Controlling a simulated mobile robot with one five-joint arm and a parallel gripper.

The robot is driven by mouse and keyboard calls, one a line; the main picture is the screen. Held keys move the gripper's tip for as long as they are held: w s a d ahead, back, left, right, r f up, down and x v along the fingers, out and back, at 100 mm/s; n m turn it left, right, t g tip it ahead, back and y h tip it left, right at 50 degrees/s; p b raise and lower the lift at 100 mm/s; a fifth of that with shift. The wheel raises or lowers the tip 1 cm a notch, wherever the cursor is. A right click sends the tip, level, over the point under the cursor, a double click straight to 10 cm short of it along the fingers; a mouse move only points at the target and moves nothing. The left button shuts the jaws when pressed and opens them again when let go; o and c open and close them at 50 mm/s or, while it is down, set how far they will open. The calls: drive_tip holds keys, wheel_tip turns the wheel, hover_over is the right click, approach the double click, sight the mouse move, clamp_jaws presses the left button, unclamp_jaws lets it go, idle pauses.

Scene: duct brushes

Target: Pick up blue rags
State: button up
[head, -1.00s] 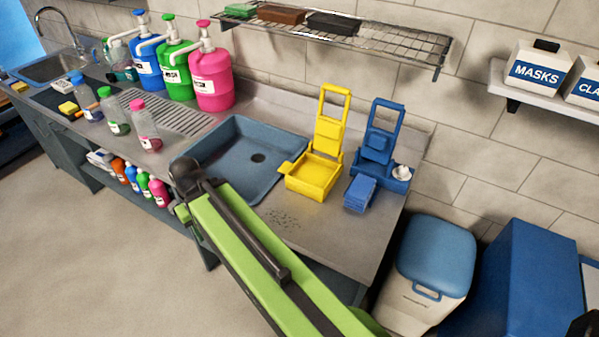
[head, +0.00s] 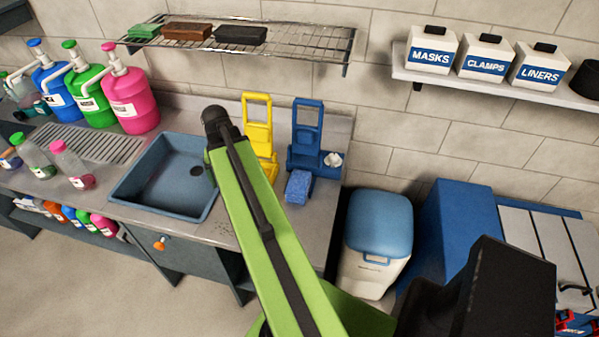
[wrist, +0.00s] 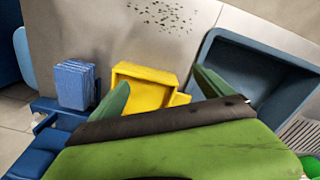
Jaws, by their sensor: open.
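The blue rags (head: 298,186) are a small folded stack on the steel counter, in front of the blue stand (head: 305,145). In the wrist view the stack (wrist: 75,84) lies left of my gripper (wrist: 160,82), next to the yellow holder's tray (wrist: 143,90). My gripper's two green fingers are apart with nothing held between them. They show over the yellow tray and the near edge of the basin, clear of the rags. In the head view my arm hides the gripper and part of the yellow holder (head: 258,125).
A blue-grey sink basin (head: 150,180) is left of my arm. A wire shelf (head: 290,42) hangs above the counter. A white bin with a blue lid (head: 378,225) and a blue cabinet (head: 455,215) stand to the right. Pump bottles (head: 130,100) line the back left.

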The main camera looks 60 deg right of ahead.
drive_tip(key=s+d+r+m+p, duration=0.3)
drive_tip(key=s+d+r+m, duration=0.15)
drive_tip(key=s+d, duration=0.6)
drive_tip(key=m+p, duration=0.1)
approach(298, 181)
wheel_tip(298, 181, down, 12)
drive_tip(key=b, duration=1.8)
drive_tip(key=shift+w, duration=0.1)
drive_tip(key=shift+r, duration=0.2)
drive_tip(key=shift+c, duration=0.4)
drive_tip(key=c, duration=1.8)
drive_tip(key=shift+r+p, duration=0.1)
drive_tip(key=shift+p, duration=0.25)
